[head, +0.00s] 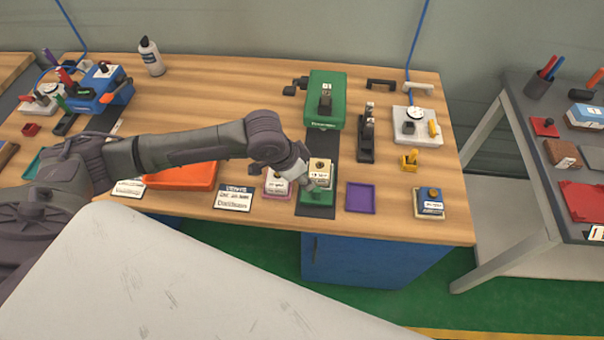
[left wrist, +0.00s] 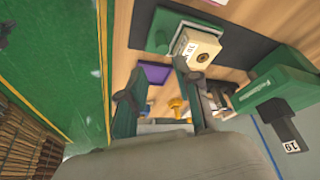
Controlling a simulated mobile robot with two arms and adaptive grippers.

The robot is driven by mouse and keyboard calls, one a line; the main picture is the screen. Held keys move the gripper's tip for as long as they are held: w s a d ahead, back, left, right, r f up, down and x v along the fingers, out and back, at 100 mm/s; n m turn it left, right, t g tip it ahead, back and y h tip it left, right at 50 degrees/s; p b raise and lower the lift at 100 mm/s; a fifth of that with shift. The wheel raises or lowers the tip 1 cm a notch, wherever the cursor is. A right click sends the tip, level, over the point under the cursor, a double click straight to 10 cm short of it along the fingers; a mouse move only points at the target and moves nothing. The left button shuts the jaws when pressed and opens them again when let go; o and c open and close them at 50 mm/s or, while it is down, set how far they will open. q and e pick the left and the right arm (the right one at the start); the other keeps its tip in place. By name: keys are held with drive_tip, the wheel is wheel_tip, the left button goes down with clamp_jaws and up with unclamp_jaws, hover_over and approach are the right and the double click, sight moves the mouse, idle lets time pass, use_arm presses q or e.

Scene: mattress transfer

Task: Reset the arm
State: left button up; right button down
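My left arm reaches in from the left over the wooden workbench (head: 235,85). Its gripper (head: 308,180) is low near the front edge, beside a cream block (head: 320,168) with a dark round top. In the left wrist view the two fingers of the left gripper (left wrist: 157,92) stand apart with nothing held between them. The cream block (left wrist: 198,46) shows there outside the fingers, on a green base (left wrist: 165,30). In the head view the green base (head: 317,197) lies on a dark mat, partly hidden by the gripper. My right gripper is not in view.
A green machine (head: 326,95) stands behind the gripper. A purple tray (head: 360,198) and a blue-grey block (head: 430,203) are to its right, a pink-based block (head: 276,183) and orange tray (head: 181,176) to its left. A grey side table (head: 520,150) stands right.

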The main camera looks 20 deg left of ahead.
use_arm(q)
drive_tip(key=shift+s+a+r, duration=0.15)
drive_tip(key=shift+s+r, duration=0.05)
drive_tip(key=shift+r, duration=0.35)
